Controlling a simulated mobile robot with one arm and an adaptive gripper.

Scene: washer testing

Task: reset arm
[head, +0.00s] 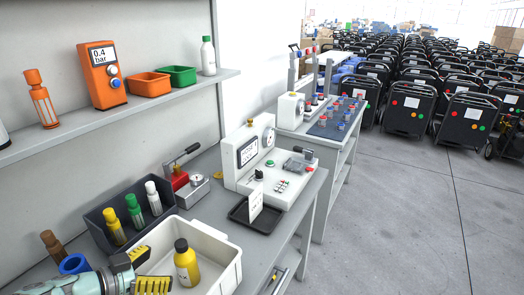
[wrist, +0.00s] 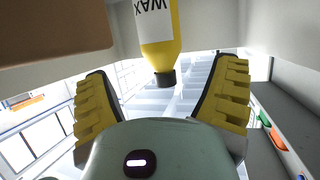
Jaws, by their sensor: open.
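My gripper (head: 147,271) is at the lower left of the head view, over the left side of a white bin (head: 231,264). Its two yellow ribbed fingers are spread, with nothing between them in the head view. In the wrist view my gripper (wrist: 165,85) is also open. A yellow bottle (head: 187,268) with a dark cap stands in the bin, just right of the fingers. In the wrist view the yellow bottle (wrist: 160,48) appears upside down beyond the fingers, with a white WAX label. No contact with it is visible.
A dark tray (head: 112,248) of colored bottles lies behind the bin. A white test device (head: 262,160) with a gauge and a black tray (head: 240,216) stand to the right. A shelf (head: 170,92) runs above. Open floor (head: 385,220) lies right of the bench.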

